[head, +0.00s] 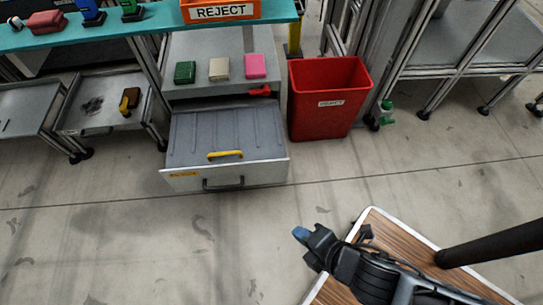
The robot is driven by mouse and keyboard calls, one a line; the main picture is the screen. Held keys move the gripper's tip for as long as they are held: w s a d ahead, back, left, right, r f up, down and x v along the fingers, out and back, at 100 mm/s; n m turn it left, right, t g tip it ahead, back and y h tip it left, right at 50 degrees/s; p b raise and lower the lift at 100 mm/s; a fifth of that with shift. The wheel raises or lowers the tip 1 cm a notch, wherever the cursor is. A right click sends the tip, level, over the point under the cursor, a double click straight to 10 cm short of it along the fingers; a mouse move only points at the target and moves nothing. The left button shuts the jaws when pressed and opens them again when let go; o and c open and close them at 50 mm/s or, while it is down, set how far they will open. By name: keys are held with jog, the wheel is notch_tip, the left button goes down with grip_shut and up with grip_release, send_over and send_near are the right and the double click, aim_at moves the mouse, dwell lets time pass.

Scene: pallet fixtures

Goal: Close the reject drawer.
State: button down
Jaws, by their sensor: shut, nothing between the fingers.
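The reject drawer (193,180) is a grey drawer low under the teal bench, pulled well out toward me. Its front has a dark bar handle (223,184) and a small yellow label. A yellow handle-shaped item (225,155) lies inside, near the front. My gripper (301,233) is shut and empty, with a bluish tip. It is above the floor, to the right of and nearer to me than the drawer front, and touches nothing.
A red bin (327,104) stands right of the drawer. Green (185,72), beige (219,69) and pink (255,66) blocks lie on the grey surface above. An orange REJECT bin (221,11) sits on the bench (60,38). The floor before the drawer is clear.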

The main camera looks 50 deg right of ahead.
jog(key=w+d+n+g+h+p, duration=0.1)
jog(key=w+n+h+p, duration=0.15)
jog(key=w+n, duration=0.25)
jog(key=n+g+h+b, duration=0.1)
jog(key=n+h, duration=0.2)
jog(key=n, duration=0.3)
send_near(271, 163)
jog(key=shift+x, duration=3.1)
jog(key=shift+f, duration=0.1)
jog(key=shift+w+d, duration=0.1)
jog(key=w+d+p, duration=0.1)
jog(key=w+d, duration=1.5)
jog(key=shift+w+d+f+p, duration=0.1)
jog(key=shift+w+d+p, duration=0.15)
jog(key=shift+p, duration=0.1)
jog(key=shift+s+a, duration=0.1)
jog(key=shift+s, duration=0.05)
